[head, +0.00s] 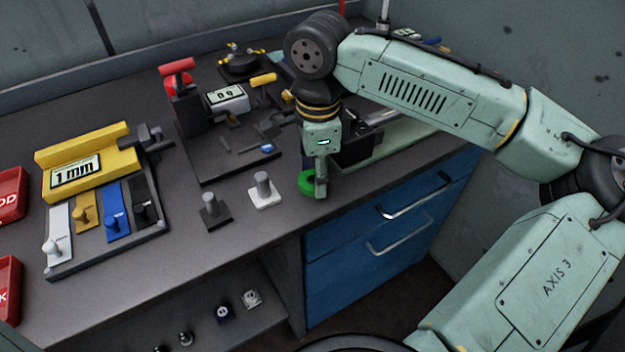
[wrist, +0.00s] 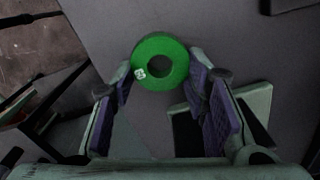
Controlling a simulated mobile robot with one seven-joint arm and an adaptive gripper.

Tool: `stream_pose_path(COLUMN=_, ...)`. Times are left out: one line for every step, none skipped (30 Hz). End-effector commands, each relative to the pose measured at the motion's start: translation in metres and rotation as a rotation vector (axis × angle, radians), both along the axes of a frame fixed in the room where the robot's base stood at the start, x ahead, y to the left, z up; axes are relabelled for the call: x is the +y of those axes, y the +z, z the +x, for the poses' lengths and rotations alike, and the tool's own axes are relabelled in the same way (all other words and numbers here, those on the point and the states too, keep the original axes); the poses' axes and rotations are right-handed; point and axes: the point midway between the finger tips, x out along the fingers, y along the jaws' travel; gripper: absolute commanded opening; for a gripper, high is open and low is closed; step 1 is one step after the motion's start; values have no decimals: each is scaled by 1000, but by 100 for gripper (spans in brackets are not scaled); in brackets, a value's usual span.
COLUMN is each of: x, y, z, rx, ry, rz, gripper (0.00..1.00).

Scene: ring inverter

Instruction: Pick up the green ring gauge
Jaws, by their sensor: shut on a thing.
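The green ring gauge (head: 305,183) is at the front edge of the dark bench, partly hidden behind my gripper in the head view. My gripper (head: 320,188) points straight down at it. In the wrist view the ring gauge (wrist: 160,44) lies flat, its round hole and a small white mark facing the camera. It sits between the two fingertips of my gripper (wrist: 160,72), which are shut on its outer sides. I cannot tell whether the ring touches the bench or is slightly above it.
Left of the ring stand a white-based post (head: 265,192) and a dark-based post (head: 214,212). Further left is a yellow 1 mm fixture (head: 110,155) with coloured plates. A dark device with a display (head: 227,97) stands behind. Blue drawers (head: 365,215) are below the bench edge.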

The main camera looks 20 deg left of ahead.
Motion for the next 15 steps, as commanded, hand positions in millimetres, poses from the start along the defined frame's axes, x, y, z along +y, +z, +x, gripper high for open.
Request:
stream_pose_path(x=0, y=0, z=0, rx=0, ry=0, rz=0, gripper=17)
stream_pose_path(x=0, y=0, z=0, rx=0, ry=0, rz=0, gripper=15)
stream_pose_path(x=0, y=0, z=0, rx=0, ry=0, rz=0, gripper=12)
stream_pose_path(x=0, y=0, z=0, rx=0, ry=0, rz=0, gripper=10)
stream_pose_path(x=0, y=0, z=0, rx=0, ry=0, rz=0, gripper=8)
stream_pose_path(x=0, y=0, z=0, rx=-1, ry=0, rz=1, gripper=8)
stream_pose_path(x=0, y=0, z=0, rx=-1, ry=0, rz=1, gripper=8)
stream_pose_path(x=0, y=0, z=0, rx=-1, ry=0, rz=1, gripper=8)
stream_pose_path(x=0, y=0, z=0, rx=-1, ry=0, rz=1, gripper=8)
stream_pose_path(x=0, y=0, z=0, rx=-1, ry=0, rz=1, gripper=8)
stream_pose_path(x=0, y=0, z=0, rx=-1, ry=0, rz=1, gripper=8)
stream_pose_path(x=0, y=1, z=0, rx=-1, ry=0, rz=1, gripper=8)
stream_pose_path(x=0, y=1, z=0, rx=-1, ry=0, rz=1, gripper=8)
stream_pose_path(x=0, y=2, z=0, rx=-1, ry=0, rz=1, gripper=8)
stream_pose_path(x=0, y=4, z=0, rx=-1, ry=0, rz=1, gripper=8)
